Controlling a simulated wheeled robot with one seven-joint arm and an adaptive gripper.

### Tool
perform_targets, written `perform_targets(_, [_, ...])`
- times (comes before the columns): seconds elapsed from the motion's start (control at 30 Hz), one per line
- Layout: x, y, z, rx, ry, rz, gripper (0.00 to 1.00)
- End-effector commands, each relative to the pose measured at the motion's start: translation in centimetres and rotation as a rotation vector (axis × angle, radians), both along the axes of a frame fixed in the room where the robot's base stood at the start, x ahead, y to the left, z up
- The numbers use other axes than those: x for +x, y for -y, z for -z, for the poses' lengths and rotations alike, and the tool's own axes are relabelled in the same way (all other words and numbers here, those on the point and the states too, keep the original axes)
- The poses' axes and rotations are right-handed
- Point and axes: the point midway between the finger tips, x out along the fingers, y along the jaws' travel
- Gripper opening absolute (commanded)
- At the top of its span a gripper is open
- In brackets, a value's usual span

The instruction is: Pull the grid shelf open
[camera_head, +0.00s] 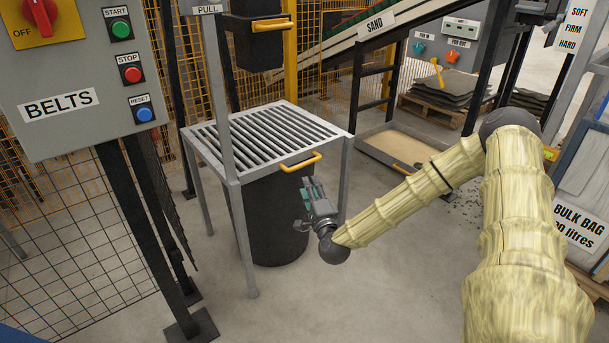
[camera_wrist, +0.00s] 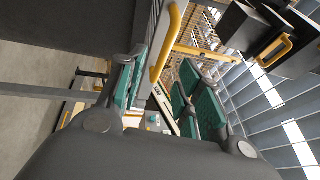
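The grid shelf (camera_head: 262,135) is a grey slatted top on a light metal frame. Its yellow handle (camera_head: 300,162) is on the front edge, to the right. My gripper (camera_head: 313,184) is just below and in front of that handle, with its fingers pointing up toward it. In the wrist view my gripper (camera_wrist: 167,68) is open, with two green-padded fingers apart. The yellow handle (camera_wrist: 165,48) shows between the fingers, nearer the left one; I cannot tell if they touch.
A black bin (camera_head: 275,215) stands under the shelf. A black box with a yellow handle (camera_head: 257,40) hangs above it. The BELTS panel (camera_head: 75,75) is at left. A sand tray (camera_head: 400,145) lies to the right. The floor in front (camera_head: 340,300) is clear.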

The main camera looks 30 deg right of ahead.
Motion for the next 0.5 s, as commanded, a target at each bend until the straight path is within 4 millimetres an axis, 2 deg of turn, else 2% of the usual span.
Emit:
perform_targets(0.1, [0.1,1.1,-0.3,0.013,0.033,0.018,0.35])
perform_targets(0.27, [1.1,1.6,-0.6,0.016,0.039,0.021,0.35])
perform_targets(0.5, [4.5,2.6,-1.1,0.014,0.038,0.02,0.35])
